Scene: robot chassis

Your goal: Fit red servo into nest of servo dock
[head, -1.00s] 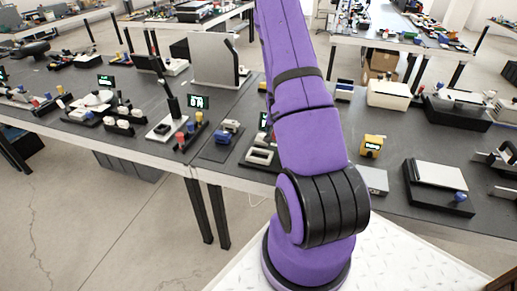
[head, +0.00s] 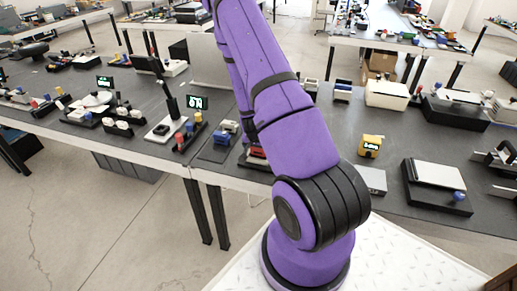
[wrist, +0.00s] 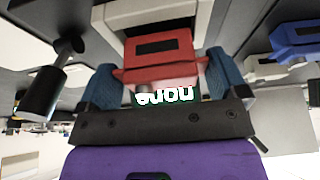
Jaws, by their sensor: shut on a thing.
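The red servo (wrist: 160,56) is between the blue-padded fingers of my gripper (wrist: 158,74) in the wrist view, and the gripper is shut on it. A pale frame, apparently the nest of the servo dock (wrist: 108,16), lies right behind the servo. I cannot tell whether the servo is seated in it. In the head view, a bit of the red servo (head: 257,152) shows at the dock (head: 252,163) near the table's front edge. My arm hides the gripper and most of the dock there.
A blue servo on its stand (head: 225,132) is just left of the dock; it also shows in the wrist view (wrist: 296,36). A post with coloured knobs (head: 189,130) stands further left. A yellow device (head: 370,146) is to the right.

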